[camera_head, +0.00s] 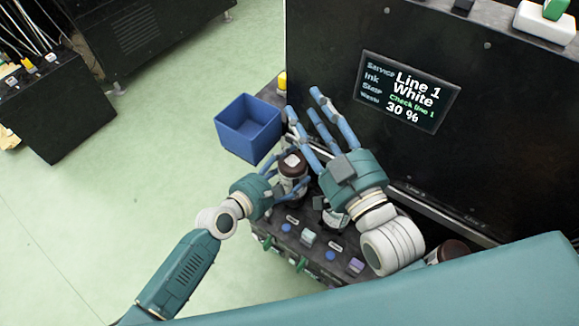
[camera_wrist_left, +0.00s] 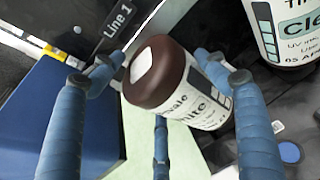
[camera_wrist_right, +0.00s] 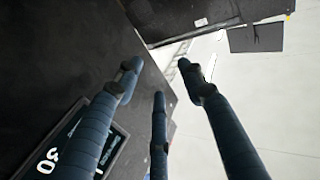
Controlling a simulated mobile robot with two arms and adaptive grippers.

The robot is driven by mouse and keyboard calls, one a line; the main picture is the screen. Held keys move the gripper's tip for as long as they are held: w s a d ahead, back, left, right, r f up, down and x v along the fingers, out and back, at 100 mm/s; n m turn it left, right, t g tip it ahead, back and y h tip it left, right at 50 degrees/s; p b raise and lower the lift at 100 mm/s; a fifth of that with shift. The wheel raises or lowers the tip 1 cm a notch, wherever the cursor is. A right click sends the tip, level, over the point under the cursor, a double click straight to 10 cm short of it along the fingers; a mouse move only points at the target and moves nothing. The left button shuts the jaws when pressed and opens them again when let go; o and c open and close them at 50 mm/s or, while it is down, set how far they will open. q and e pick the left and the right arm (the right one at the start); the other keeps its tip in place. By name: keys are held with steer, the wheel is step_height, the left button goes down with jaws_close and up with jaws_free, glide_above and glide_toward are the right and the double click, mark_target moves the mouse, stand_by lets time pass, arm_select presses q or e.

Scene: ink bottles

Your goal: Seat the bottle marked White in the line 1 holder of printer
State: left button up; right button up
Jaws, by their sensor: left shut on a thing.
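A blue bin (camera_head: 248,140) stands left of the bottle. A bottle labelled Clear (camera_wrist_left: 290,30) stands close by. The printer screen (camera_head: 408,92) reads Line 1, White, Check line 1, 30 %.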

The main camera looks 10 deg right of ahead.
steer(key=shift+r, duration=0.15)
stand_by(0.3)
arm_select(q)
steer(key=shift+w+f+b, duration=0.1)
steer(key=shift+f+b, duration=0.3)
steer(key=o, duration=2)
steer(key=shift+a+f, duration=0.1)
steer(key=shift+f, duration=0.1)
steer(key=shift+s+a, duration=0.1)
steer(key=shift+s, duration=0.1)
steer(key=v, duration=1.1)
steer(key=shift+s+a+r, duration=0.1)
steer(key=shift+a+r, duration=0.15)
arm_select(e)
steer(key=r, duration=0.1)
steer(key=r+t, duration=0.2)
steer(key=r, duration=0.1)
steer(key=shift+s+a+y, duration=0.2)
steer(key=shift+s+y, duration=0.1)
steer(key=shift+s, duration=0.05)
